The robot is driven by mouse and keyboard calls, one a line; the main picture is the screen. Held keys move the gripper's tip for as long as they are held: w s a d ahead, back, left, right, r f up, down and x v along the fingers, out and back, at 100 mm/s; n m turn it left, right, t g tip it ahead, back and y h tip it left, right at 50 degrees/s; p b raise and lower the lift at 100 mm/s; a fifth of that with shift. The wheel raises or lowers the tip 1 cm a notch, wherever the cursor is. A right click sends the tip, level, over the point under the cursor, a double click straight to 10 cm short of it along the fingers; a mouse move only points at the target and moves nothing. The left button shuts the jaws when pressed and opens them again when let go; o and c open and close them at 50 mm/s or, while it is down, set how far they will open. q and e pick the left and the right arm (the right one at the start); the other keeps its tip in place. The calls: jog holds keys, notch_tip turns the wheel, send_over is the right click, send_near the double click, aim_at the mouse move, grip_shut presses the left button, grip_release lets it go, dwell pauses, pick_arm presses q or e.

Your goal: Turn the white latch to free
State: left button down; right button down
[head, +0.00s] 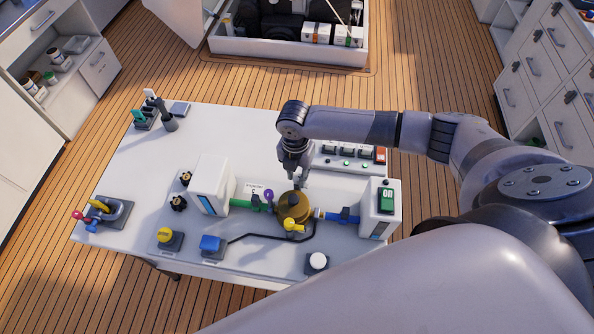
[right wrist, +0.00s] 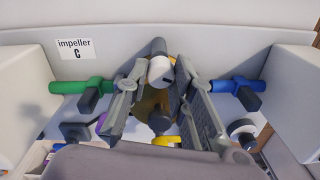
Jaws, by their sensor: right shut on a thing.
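The white latch (right wrist: 160,70) shows in the right wrist view as a small white rounded piece at the top of the brass-coloured housing (head: 292,212). My right gripper (head: 299,180) points down at the back of this housing in the head view. In the right wrist view its two fingers (right wrist: 158,78) converge on either side of the white latch, and it is shut on it. In the head view the latch is hidden behind the gripper. My left gripper is in neither view.
A green pipe (head: 247,204) and a blue pipe (head: 342,216) flank the housing, each ending at a white box. A yellow handle (head: 294,226) and a purple knob (head: 268,196) stand close by. A switch panel (head: 345,163) lies behind.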

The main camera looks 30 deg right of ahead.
aim_at(296, 177)
jog(key=shift+n, duration=2)
jog(key=c, duration=1.4)
grip_release()
jog(key=shift+o, duration=0.2)
notch_tip(296, 177, up, 12)
jog(key=shift+a, duration=0.15)
